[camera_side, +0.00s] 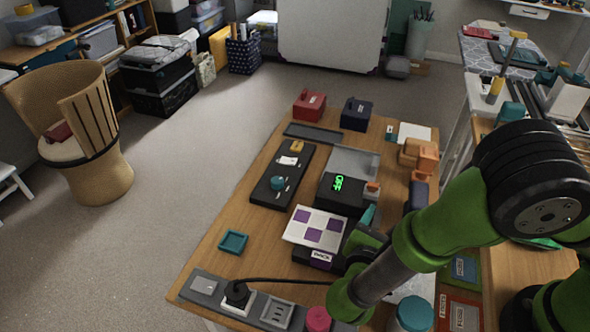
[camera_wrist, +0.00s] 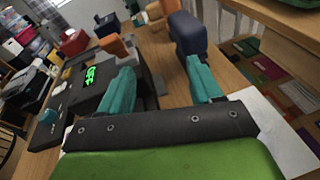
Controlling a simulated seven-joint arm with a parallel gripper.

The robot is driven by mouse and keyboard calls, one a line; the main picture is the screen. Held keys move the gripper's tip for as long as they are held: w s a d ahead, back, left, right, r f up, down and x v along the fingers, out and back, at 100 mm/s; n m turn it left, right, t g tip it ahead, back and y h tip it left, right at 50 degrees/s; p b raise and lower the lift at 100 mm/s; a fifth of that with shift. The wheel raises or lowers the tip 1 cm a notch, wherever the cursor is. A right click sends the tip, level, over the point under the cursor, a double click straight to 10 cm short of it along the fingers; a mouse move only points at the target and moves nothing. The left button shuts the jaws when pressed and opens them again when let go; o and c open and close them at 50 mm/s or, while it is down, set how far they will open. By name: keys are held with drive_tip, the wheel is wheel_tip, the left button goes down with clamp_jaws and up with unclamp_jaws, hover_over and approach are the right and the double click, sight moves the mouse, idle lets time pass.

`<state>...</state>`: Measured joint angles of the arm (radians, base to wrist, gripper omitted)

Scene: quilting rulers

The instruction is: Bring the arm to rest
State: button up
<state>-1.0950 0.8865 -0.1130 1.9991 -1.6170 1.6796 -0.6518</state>
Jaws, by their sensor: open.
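My gripper (camera_wrist: 163,78) shows in the wrist view with its two teal fingers spread apart and nothing visible between them. In the side view my gripper (camera_side: 368,222) is partly hidden by my green arm. It is over the right part of the wooden table, just right of a white and purple checkered panel (camera_side: 304,237) and near a black device with a green lit display (camera_side: 338,184). The device also shows left of the fingers in the wrist view (camera_wrist: 88,76). I cannot tell the gripper's exact height above the table.
Orange blocks (camera_side: 422,157) and a dark blue block (camera_wrist: 187,32) stand beyond the fingers. A red box (camera_side: 309,106) and a navy box (camera_side: 356,115) stand at the table's back. A teal tray (camera_side: 233,242) lies front left. A black plug (camera_side: 237,293) and cable are at the front edge.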

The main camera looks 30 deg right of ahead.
drive_tip(key=s+d+r+m+g+y, duration=0.5)
drive_tip(key=s+r+m+g+y, duration=0.35)
drive_tip(key=m, duration=0.75)
drive_tip(key=d+r+m+t+y, duration=0.6)
drive_tip(key=r+m, duration=0.5)
drive_tip(key=r, duration=0.2)
drive_tip(key=shift+w+d+m, duration=0.2)
drive_tip(key=shift+w+m, duration=0.1)
drive_tip(key=shift+w, duration=0.15)
